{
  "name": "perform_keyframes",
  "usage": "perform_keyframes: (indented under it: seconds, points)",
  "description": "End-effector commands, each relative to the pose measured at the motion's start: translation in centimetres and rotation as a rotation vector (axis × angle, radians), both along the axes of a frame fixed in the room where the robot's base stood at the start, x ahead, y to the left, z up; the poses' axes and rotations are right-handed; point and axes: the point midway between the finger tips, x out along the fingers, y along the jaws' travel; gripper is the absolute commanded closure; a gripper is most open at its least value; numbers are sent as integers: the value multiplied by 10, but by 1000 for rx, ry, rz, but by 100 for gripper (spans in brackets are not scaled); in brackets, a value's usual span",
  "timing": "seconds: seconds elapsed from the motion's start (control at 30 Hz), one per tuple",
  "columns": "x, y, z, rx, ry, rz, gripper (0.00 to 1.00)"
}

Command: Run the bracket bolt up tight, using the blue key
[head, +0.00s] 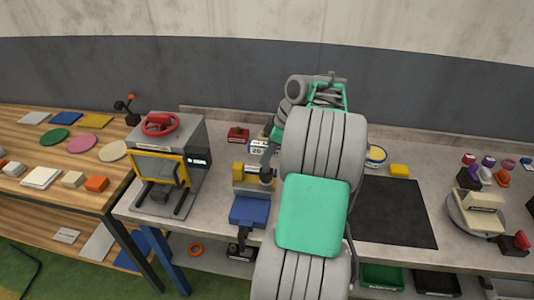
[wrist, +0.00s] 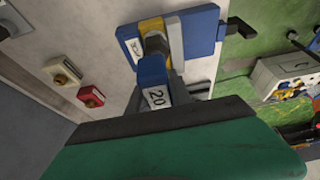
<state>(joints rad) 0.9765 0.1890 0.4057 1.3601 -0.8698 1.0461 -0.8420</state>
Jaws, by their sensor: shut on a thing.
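The blue key (wrist: 153,82), marked 20, is in my gripper (wrist: 172,92), which is shut on it. Its far end is at the bolt area of the yellow and grey bracket (wrist: 150,28), but I cannot tell whether it is fully seated. The bracket sits by a blue block (wrist: 203,30). In the head view, the bracket (head: 246,177) stands on the grey bench above a blue vise-like base (head: 248,212). My gripper (head: 267,161) is just right of the bracket there, largely hidden by my arm. The bolt itself is not clearly visible.
A grey machine with a red handwheel (head: 160,122) stands left of the bracket. A red block (head: 238,134) lies behind. A black mat (head: 397,212), a yellow block (head: 399,171) and a round turntable (head: 461,218) are to the right. The black mat is clear.

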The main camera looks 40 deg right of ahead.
Motion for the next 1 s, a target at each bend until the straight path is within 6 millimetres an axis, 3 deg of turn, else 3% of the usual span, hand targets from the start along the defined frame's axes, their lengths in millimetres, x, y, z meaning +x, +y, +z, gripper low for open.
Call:
perform_keyframes:
  seconds: [0.73, 1.0]
  points:
    - [0, 0, -10, -1, -1, -1, 100]
    - [0, 0, -12, -2, -2, -81, 100]
